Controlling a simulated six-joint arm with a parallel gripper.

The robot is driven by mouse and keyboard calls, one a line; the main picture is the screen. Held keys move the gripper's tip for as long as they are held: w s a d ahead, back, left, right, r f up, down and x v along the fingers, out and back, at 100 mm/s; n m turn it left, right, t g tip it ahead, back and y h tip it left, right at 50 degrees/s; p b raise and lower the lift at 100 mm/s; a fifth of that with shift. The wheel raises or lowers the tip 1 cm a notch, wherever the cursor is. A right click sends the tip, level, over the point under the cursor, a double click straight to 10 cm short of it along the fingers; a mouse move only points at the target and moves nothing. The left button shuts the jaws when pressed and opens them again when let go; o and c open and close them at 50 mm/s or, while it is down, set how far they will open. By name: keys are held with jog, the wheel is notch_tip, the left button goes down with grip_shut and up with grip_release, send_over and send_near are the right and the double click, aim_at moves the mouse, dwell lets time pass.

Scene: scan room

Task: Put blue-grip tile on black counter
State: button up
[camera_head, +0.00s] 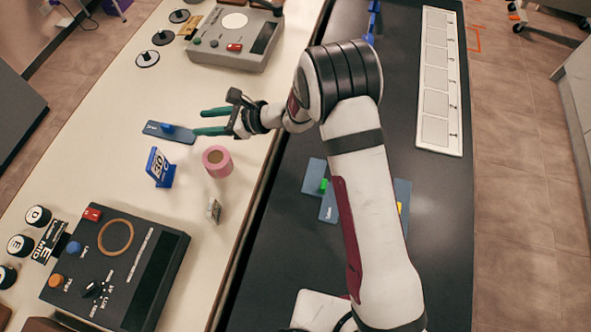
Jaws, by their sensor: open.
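The blue-grip tile (178,134) is a dark slate slab with a small blue grip. It lies flat on the cream table, left of my gripper. My gripper (199,121) has two green fingers spread apart and pointing left, with nothing between them. The fingertips are near the tile's right end; I cannot tell their height above it. The black counter (445,200) runs along the right, under my arm. A green-grip tile (314,178) and a slate tile beside it lie on the counter, partly hidden by my arm.
A pink tape roll (217,161) and a blue card stand (160,168) are close below the blue-grip tile. Two control boxes (235,38) (115,268) stand on the table. A white panel strip (438,80) lies on the counter's right side. Bare counter shows below the strip.

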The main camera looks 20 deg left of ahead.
jog(key=s+d+r+n+h, duration=0.2)
jog(key=s+d+r+n, duration=0.1)
jog(key=d, duration=0.5)
jog(key=s+d+r+n+g+h, duration=0.1)
jog(key=s+d+r+n+h, duration=0.1)
jog(key=s+d+r, duration=0.4)
jog(key=s+d+r+n+h, duration=0.2)
jog(key=s+d+r+n, duration=0.2)
jog(key=d, duration=0.6)
jog(key=shift+s+r+n, duration=0.25)
jog(key=shift+r+n, duration=0.05)
jog(key=shift+r, duration=0.55)
jog(key=shift+o, duration=0.5)
jog(key=s+d+f+n+t+h, duration=0.1)
jog(key=s+d+h, duration=0.4)
jog(key=d, duration=0.8)
jog(key=s+f, duration=0.1)
jog(key=s, duration=0.2)
jog(key=shift+s+d+n+h, duration=0.15)
jog(key=shift+d+n+h, duration=0.15)
jog(key=shift+d+n, duration=0.1)
